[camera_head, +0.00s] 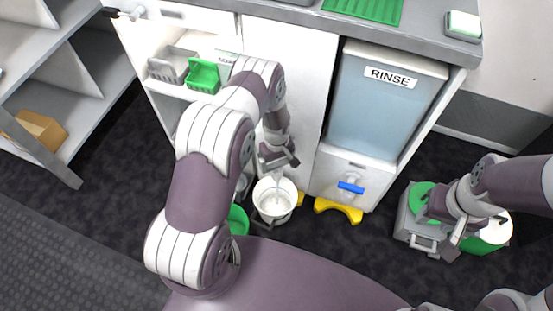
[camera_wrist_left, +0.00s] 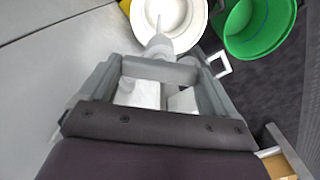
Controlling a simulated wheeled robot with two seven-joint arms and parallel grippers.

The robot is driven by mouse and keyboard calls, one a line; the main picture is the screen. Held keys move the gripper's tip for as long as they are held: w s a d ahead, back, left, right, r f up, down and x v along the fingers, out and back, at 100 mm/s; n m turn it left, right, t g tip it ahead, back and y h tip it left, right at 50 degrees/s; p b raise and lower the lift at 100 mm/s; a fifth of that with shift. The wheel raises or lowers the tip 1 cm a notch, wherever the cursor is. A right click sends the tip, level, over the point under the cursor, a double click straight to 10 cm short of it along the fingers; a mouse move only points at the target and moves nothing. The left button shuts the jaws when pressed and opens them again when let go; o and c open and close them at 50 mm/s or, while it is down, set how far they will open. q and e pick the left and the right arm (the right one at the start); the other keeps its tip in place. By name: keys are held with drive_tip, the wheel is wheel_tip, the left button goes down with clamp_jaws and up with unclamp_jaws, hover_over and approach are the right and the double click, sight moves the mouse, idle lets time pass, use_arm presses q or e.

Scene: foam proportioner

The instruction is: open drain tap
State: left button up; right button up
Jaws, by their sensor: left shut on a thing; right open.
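My left gripper (camera_head: 275,162) is low in front of the white cabinet, left of the rinse compartment. In the left wrist view it (camera_wrist_left: 160,72) is shut on a pale, tap-like part (camera_wrist_left: 158,46) that narrows to a thin tip. The jaws hide most of this part. A white bucket (camera_head: 275,207) stands on the floor just below; it also shows beyond the jaws in the left wrist view (camera_wrist_left: 185,12). A blue-handled tap (camera_head: 351,187) sits below the RINSE tank (camera_head: 385,105), apart from both grippers. My right gripper (camera_head: 452,238) is open at the far right.
A green bucket (camera_head: 237,220) stands left of the white bucket. A yellow floor piece (camera_head: 338,210) lies under the blue tap. A grey caddy (camera_head: 405,228) and another green container (camera_head: 482,246) are by my right gripper. A white door (camera_head: 150,45) with bins stands open at left.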

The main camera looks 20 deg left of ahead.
sight(277, 164)
use_arm(q)
drive_tip(key=n, duration=0.4)
drive_tip(key=shift+p, duration=0.35)
drive_tip(key=shift+n, duration=2.5)
drive_tip(key=o, duration=0.8)
drive_tip(key=shift+c, duration=0.2)
wheel_tip(277, 164, up, 13)
drive_tip(key=p, duration=0.5)
drive_tip(key=shift+f, duration=0.15)
